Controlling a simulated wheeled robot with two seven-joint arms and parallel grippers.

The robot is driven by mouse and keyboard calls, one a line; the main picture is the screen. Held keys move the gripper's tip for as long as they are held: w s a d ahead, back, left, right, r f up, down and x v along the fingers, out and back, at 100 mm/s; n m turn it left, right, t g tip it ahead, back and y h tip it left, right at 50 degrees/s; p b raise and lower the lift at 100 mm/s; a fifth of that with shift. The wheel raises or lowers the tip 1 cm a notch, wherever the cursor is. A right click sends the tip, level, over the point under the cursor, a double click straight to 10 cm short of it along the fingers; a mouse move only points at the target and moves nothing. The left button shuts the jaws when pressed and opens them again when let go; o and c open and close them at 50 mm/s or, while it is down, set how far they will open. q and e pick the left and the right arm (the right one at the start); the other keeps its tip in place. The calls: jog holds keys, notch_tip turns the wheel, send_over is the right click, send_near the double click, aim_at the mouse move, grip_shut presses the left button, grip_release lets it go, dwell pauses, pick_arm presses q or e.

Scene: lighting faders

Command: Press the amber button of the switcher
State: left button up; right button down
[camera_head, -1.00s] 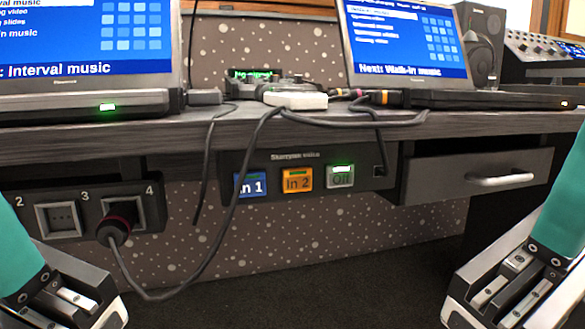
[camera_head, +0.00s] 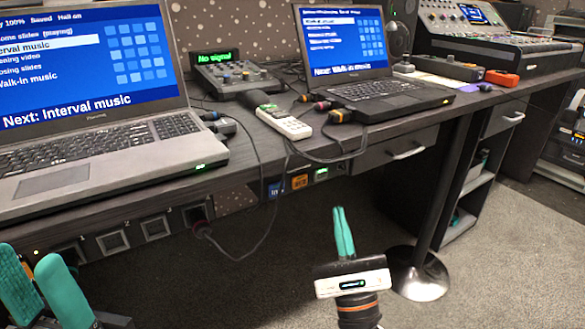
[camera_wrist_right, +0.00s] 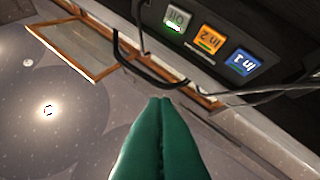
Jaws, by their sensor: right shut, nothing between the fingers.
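The switcher is mounted under the desk edge. Its amber "In 2" button (camera_head: 299,181) sits between the blue "In 1" button (camera_head: 275,190) and the grey "Off" button (camera_head: 321,173). "Off" has a green light. In the right wrist view the switcher appears upside down, with the amber button (camera_wrist_right: 209,40) in full view above and right of the fingertips. My right gripper (camera_head: 340,212) is shut and empty, its teal fingers pointing up, in front of and below the switcher, apart from it. My left gripper (camera_head: 40,268) is open and empty at the lower left.
Two laptops (camera_head: 90,145) stand on the desk, with a white remote-like device (camera_head: 284,122) between them. A black cable (camera_head: 262,235) hangs in front of the desk near the switcher and also crosses the right wrist view. A drawer (camera_head: 385,155) and a desk leg (camera_head: 445,185) are to the right.

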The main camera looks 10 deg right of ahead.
aim_at(300, 181)
jog(key=shift+f+m, duration=0.25)
jog(key=shift+m, duration=0.05)
jog(key=w+a+b, duration=0.1)
jog(key=w+a, duration=0.2)
jog(key=w, duration=0.5)
jog(key=shift+w, duration=0.15)
jog(key=shift+w+r, duration=0.1)
dwell(2.1)
jog(key=shift+w+a, duration=0.15)
jog(key=shift+w, duration=0.15)
jog(key=shift+w+a+b, duration=0.1)
jog(key=shift+w+b, duration=0.2)
dwell(0.5)
jog(key=shift+s, duration=0.1)
jog(key=shift+s+d, duration=0.25)
jog(key=shift+s, duration=0.35)
